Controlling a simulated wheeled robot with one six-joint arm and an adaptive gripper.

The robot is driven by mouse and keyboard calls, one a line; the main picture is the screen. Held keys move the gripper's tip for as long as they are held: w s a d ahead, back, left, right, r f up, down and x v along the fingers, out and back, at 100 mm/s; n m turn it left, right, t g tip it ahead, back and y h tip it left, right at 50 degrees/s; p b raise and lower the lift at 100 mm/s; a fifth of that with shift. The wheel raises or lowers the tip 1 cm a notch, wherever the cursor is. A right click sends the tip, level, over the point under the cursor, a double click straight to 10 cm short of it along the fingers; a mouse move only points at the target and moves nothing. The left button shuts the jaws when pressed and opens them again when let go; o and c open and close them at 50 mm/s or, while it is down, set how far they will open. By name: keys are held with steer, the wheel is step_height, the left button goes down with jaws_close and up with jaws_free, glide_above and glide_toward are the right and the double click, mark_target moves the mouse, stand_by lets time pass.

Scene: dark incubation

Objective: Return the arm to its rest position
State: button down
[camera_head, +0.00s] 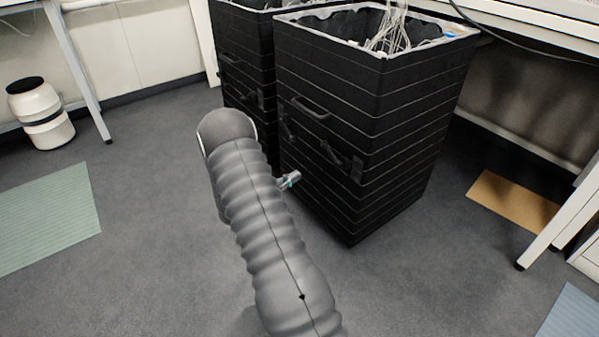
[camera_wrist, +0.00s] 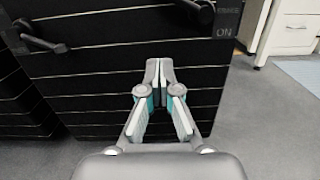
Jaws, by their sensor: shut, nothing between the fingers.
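My arm (camera_head: 262,225) reaches up from the bottom of the head view, in a grey ribbed cover. My gripper (camera_wrist: 159,62) shows in the wrist view with its two fingertips together and nothing between them. It is in front of the black ribbed side of a tall bin; whether it touches the bin I cannot tell. In the head view only a small part of my gripper (camera_head: 290,180) shows beside the arm, against the bin's lower side; the rest is hidden behind the arm.
Two tall black bins stand close ahead: the nearer one (camera_head: 400,130) holds cables (camera_head: 392,30), the other (camera_head: 243,60) is behind left. A white container (camera_head: 40,112) stands far left. A table leg (camera_head: 560,220) and drawers are at right.

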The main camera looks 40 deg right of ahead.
steer(key=shift+a, duration=0.25)
steer(key=s+a+f+m+g+y, duration=0.25)
steer(key=s+f+y, duration=0.2)
steer(key=s, duration=0.25)
steer(key=s+a+r+m+g+y, duration=0.2)
steer(key=s+a+m+g+y, duration=0.15)
steer(key=s+a+m, duration=0.2)
steer(key=s+a+r+m+t+y, duration=0.3)
steer(key=s+a+r+t, duration=0.1)
steer(key=a+r, duration=0.4)
steer(key=s+a+r+m+t+y+p, duration=0.1)
steer(key=s+a+r+m+t+y, duration=0.2)
steer(key=a+r, duration=0.6)
steer(key=s+a+r+m+t+y+p, duration=0.1)
steer(key=s+a+r+m+t+y, duration=0.1)
steer(key=s+a+r+t+y, duration=0.3)
steer(key=a+r+t, duration=0.1)
steer(key=a+r, duration=0.2)
steer(key=r, duration=0.4)
steer(key=shift+s+a+r+m, duration=0.25)
steer(key=shift+s+a+m, duration=0.05)
steer(key=shift+s+m, duration=0.1)
